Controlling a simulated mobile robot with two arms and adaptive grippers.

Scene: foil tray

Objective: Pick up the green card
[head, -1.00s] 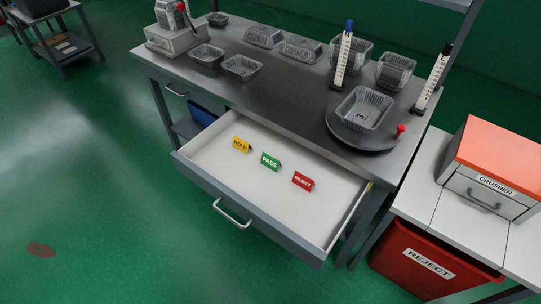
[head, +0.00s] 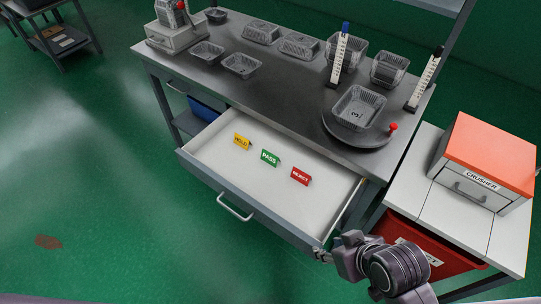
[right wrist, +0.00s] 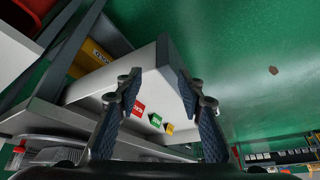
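The green card (head: 269,158), marked PASS, stands in the open drawer (head: 237,198) between a yellow HOLD card (head: 241,142) and a red REJECT card (head: 300,176). My right gripper (head: 322,255) is at the drawer's front right corner, well apart from the green card. In the right wrist view the two fingers (right wrist: 158,80) are spread with nothing between them. The green card shows small beyond them (right wrist: 155,120), between the red and yellow cards. My left gripper is not in view.
The drawer's front panel and handle (head: 235,208) face me. Clear trays, a scale and a turntable (head: 350,136) stand on the bench (head: 250,95) above. The crusher (head: 483,165) and a red reject bin (head: 440,258) are at the right. The drawer floor around the cards is clear.

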